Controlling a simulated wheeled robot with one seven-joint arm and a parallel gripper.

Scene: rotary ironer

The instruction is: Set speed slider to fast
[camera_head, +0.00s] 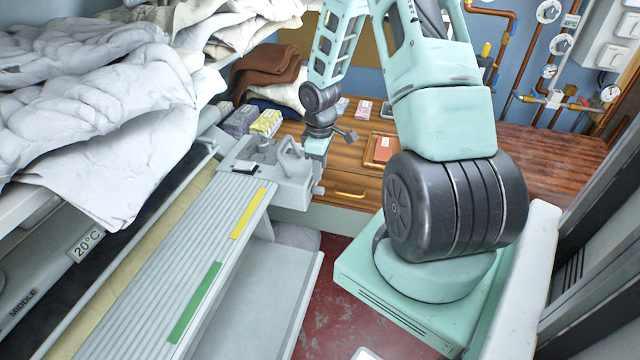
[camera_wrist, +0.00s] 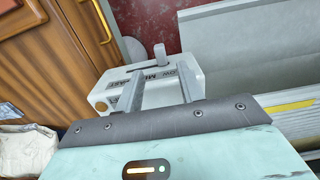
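The light grey control box (camera_wrist: 107,92) at the end of the ironer carries dark speed lettering, partly covered by my fingers; "FAST" seems readable at its right side in the wrist view. A grey peg-like knob (camera_wrist: 160,54) stands up at the box's far edge, near the middle of the lettering. I cannot tell its exact setting. In the head view the box (camera_head: 292,190) has a small knob (camera_head: 318,190) on its right end. My gripper (camera_wrist: 162,76) is open and empty over the box, its fingertips just short of the knob. It also shows in the head view (camera_head: 317,146).
The ironer's slatted bed (camera_head: 190,240) with yellow and green strips runs along the left. White linen (camera_head: 100,120) is heaped above it. A wooden cabinet (camera_head: 350,185) stands behind the box, with small boxes on top. Red floor (camera_head: 345,285) is open below.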

